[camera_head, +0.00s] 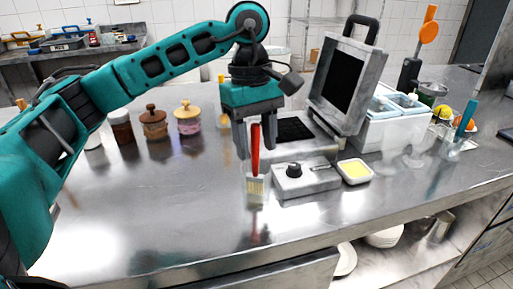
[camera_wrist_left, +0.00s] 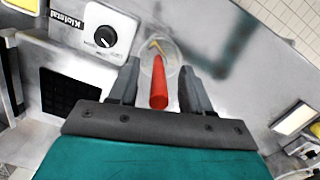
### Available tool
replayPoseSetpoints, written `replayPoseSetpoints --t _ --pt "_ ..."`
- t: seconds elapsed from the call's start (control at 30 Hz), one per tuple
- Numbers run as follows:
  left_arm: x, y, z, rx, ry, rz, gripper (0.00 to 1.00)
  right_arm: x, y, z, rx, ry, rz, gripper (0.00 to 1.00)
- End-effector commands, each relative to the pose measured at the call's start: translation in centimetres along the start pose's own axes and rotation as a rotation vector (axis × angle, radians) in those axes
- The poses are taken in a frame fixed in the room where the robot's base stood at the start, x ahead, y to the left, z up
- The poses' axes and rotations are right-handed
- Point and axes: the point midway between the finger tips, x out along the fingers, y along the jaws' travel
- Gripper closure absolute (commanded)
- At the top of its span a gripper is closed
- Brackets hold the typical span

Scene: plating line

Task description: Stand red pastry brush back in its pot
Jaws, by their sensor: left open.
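The red pastry brush (camera_head: 255,152) stands upright, bristles down, near the middle of the steel counter. Its pale bristle end is inside a small clear pot (camera_head: 248,192). In the left wrist view, the red handle (camera_wrist_left: 159,88) points toward the camera, with the round clear rim of the pot (camera_wrist_left: 176,52) around its lower part. My left gripper (camera_head: 257,150) is above the pot, pointing down and open, with one finger on each side of the handle. The wrist view shows gaps between the fingers and the handle. My right gripper is not in view.
A grey appliance with a raised lid (camera_head: 347,80) and a knob box (camera_head: 306,180) stand close right of the pot. A small dish of yellow (camera_head: 356,171) sits beside them. Several jars (camera_head: 154,124) stand at left. A teal brush (camera_head: 465,113) stands far right. The front-left counter is clear.

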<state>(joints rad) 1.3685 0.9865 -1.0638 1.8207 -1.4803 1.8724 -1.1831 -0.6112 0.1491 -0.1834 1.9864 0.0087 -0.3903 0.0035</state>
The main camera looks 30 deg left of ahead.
Motion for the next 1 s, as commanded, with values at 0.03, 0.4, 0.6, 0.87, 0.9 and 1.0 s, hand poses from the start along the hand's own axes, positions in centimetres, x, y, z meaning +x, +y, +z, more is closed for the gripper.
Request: replayPoseSetpoints --t 0.03,0.4,0.6,0.87,0.9,1.0 --pt "-1.3 0.1 0.0 0.0 0.001 0.005 0.51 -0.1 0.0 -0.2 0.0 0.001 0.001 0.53" --pt "-9.2 0.0 0.1 0.0 0.001 0.003 0.51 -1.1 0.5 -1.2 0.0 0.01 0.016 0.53" --pt "-10.5 0.0 0.0 0.001 0.001 0.001 0.51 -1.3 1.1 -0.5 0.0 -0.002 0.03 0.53" --pt "-10.6 0.0 0.0 0.001 0.0 0.0 0.51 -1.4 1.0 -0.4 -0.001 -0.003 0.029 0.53" --pt "-10.6 0.0 0.0 0.0 0.0 0.0 0.51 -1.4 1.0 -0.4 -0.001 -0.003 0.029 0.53" --pt "-10.5 0.0 0.0 0.0 0.0 0.0 0.51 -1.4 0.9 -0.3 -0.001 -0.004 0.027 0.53"
